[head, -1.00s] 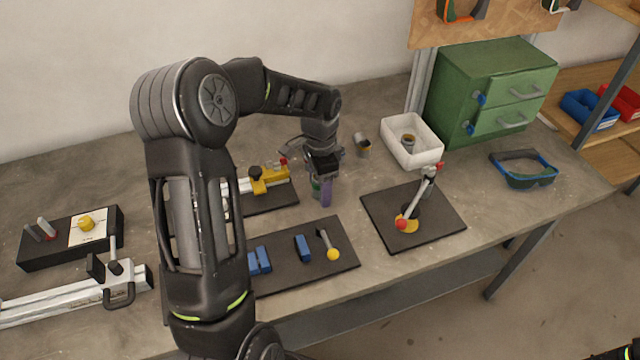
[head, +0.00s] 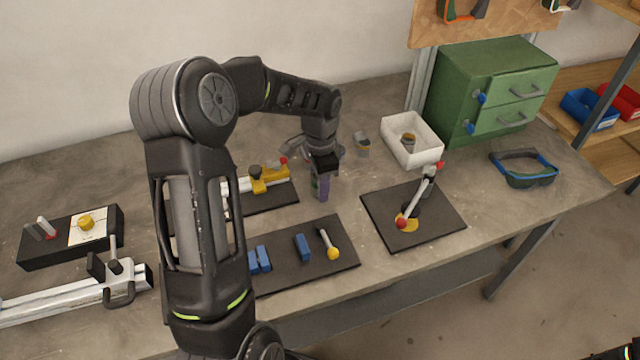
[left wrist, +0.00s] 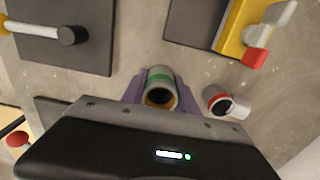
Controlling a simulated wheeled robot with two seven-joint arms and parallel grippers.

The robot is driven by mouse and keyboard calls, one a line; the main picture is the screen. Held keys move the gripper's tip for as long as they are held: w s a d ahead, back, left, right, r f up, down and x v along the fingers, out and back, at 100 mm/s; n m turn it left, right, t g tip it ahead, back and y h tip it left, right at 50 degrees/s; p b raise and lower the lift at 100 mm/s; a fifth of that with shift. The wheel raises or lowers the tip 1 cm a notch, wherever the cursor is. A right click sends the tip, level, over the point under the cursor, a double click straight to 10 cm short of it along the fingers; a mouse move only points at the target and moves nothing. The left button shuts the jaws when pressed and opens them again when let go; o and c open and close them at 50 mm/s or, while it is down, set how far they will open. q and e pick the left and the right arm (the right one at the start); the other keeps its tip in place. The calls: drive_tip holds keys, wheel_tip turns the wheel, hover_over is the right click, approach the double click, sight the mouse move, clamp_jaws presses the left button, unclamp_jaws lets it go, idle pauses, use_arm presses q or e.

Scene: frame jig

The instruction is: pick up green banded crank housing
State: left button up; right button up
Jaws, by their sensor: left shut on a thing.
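The green banded crank housing (left wrist: 160,88) is a short grey cylinder with a green band and an open end, seen between my purple fingers in the left wrist view. My left gripper (head: 320,188) is shut on it, one finger on each side; the left wrist view also shows the gripper (left wrist: 158,92). In the head view the fingers mostly hide the housing. I cannot tell how far it is off the bench.
A red-banded housing (left wrist: 228,104) lies close beside the gripper. A yellow clamp (head: 268,180), a mat with blue blocks (head: 335,262) and a crank plate (head: 445,225) surround the gripper.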

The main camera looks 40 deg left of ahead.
use_arm(q)
clamp_jaws()
drive_tip(key=shift+r, duration=0.1)
wheel_tip(320, 180, up, 10)
drive_tip(key=shift+f+b, duration=0.1)
drive_tip(key=shift+b, duration=0.4)
idle(0.5)
